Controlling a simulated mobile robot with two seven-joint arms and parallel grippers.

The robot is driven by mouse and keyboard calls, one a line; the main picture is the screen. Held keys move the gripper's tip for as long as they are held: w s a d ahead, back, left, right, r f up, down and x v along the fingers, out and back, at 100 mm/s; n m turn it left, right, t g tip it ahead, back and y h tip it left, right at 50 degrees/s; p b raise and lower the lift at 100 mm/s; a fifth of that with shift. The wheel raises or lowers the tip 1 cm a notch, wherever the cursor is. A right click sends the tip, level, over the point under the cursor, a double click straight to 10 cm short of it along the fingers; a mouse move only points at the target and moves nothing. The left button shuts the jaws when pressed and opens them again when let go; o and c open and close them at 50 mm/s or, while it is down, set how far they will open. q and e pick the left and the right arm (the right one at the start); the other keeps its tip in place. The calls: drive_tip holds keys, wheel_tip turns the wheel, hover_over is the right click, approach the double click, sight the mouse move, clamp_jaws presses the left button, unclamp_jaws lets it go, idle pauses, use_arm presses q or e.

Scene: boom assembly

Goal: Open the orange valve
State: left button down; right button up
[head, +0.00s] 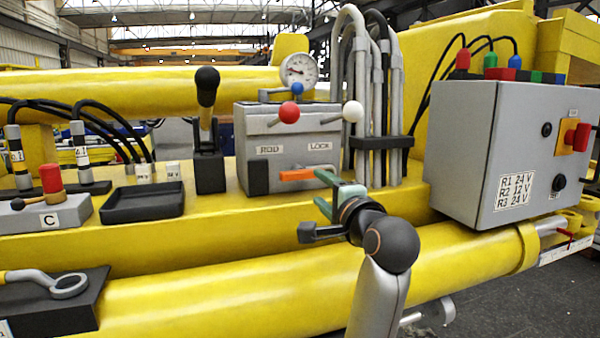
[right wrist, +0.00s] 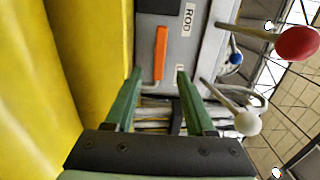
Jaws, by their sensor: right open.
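The orange valve handle (head: 297,175) lies level on the front of the grey box (head: 255,165), below the ROD and LOCK labels. It also shows in the right wrist view (right wrist: 160,52), where it lines up with the gap between my fingers. My right gripper (head: 326,188) has green fingers and is at the right end of the handle. In the right wrist view its jaws (right wrist: 160,74) are open, with a finger on each side of the handle's near end. I cannot tell whether either finger touches it. My left gripper is not in view.
Red-knobbed (head: 289,112) and white-knobbed (head: 352,111) levers stick out of the box above my gripper. Grey hoses (head: 376,100) rise just right of it. A grey electrical box (head: 465,150) stands further right. A black lever (head: 207,90) and a black tray (head: 143,203) are left.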

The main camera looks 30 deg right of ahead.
sight(304, 175)
drive_tip(key=p+x, duration=0.1)
drive_tip(key=x, duration=0.8)
drive_tip(key=shift+w+d+r+p, duration=0.1)
drive_tip(key=shift+w+d+p, duration=0.05)
drive_tip(key=shift+w+p, duration=0.2)
drive_tip(key=shift+w+d, duration=0.15)
drive_tip(key=shift+w, duration=0.45)
clamp_jaws()
